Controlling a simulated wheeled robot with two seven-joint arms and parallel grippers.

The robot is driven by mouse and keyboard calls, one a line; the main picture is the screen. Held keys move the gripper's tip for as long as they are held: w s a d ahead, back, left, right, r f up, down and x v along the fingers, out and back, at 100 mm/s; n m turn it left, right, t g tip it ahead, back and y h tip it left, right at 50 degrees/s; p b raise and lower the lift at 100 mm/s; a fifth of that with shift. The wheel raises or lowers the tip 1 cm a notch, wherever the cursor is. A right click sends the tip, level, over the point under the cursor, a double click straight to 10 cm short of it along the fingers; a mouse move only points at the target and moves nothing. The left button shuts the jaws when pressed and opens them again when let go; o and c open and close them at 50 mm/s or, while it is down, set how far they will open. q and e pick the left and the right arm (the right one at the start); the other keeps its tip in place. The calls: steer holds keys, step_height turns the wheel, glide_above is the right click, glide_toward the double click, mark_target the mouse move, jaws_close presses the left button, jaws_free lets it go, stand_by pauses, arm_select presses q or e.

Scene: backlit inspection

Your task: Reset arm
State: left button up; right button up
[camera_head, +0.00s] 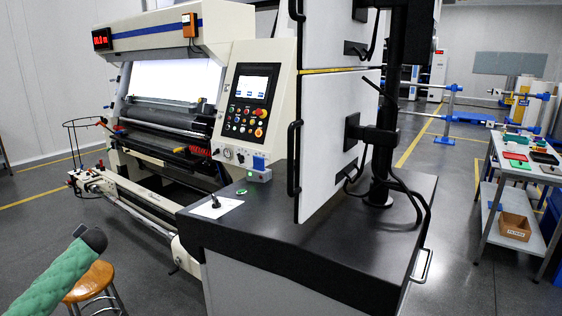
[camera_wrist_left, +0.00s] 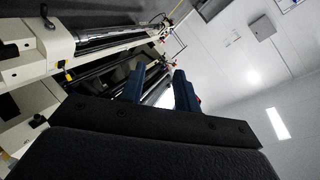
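My left gripper (camera_wrist_left: 158,72) shows in the left wrist view, with its two dark blue fingers apart. Nothing is visible between them except the distant background, and the view is tilted. No gripper fingers show in the head view. My right gripper is in neither view.
A backlit inspection machine (camera_head: 160,148) with a control panel (camera_head: 250,100) stands at the left. A wooden stool (camera_head: 91,281) is at lower left. A work table (camera_head: 523,165) is at right, with open floor between.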

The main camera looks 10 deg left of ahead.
arm_select(q)
steer(key=s+d+f+m+g+h, duration=0.15)
steer(key=s+d+f, duration=0.45)
steer(key=d+f, duration=0.6)
steer(key=s+d+f+g+h, duration=0.1)
steer(key=s+d+f+h, duration=0.2)
steer(key=s+d+f, duration=0.65)
steer(key=s+d+f+m+g+h, duration=0.1)
steer(key=s+d+f+g+h, duration=0.15)
steer(key=d+f, duration=1.1)
steer(key=s+d+f+h, duration=0.1)
steer(key=s+d+f, duration=0.1)
steer(key=s+d, duration=0.7)
steer(key=s+d+f+h, duration=0.2)
steer(key=s+d, duration=0.6)
steer(key=d, duration=0.6)
steer(key=s+d+f+n+g+h, duration=0.1)
steer(key=s+d+f, duration=0.2)
steer(key=s+d, duration=0.6)
steer(key=d, duration=0.3)
steer(key=shift+s+d+f+h, duration=0.25)
steer(key=shift+s+f+h, duration=0.1)
steer(key=shift+f+h, duration=0.05)
